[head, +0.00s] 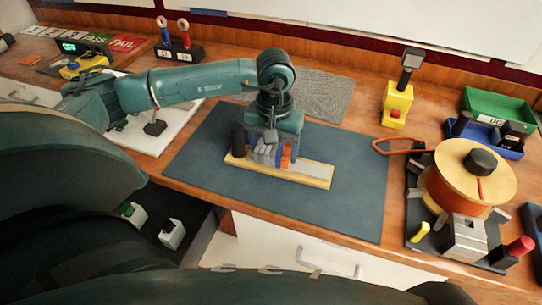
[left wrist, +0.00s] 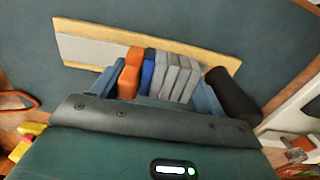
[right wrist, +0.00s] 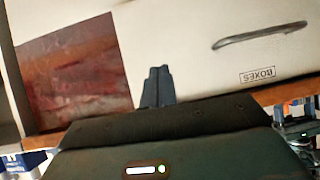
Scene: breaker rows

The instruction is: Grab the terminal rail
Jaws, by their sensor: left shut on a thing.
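The terminal rail, a row of grey, blue and orange terminal blocks (head: 270,153), sits on a pale wooden-edged base (head: 315,175) on the dark mat. In the left wrist view, the blocks (left wrist: 160,75) stand side by side between my two blue fingers. My left gripper (head: 275,148) comes down from above and is shut on the row, with a finger at each end. A black cylinder (head: 237,139) stands at the base's left end, just outside the fingers. My right gripper (right wrist: 157,85) has its fingers together with nothing between them, in front of a pale drawer front.
The dark mat (head: 345,210) is clear around the base. A white board (head: 155,130) lies left under my left arm. A drawer with a handle (right wrist: 260,35) faces my right wrist.

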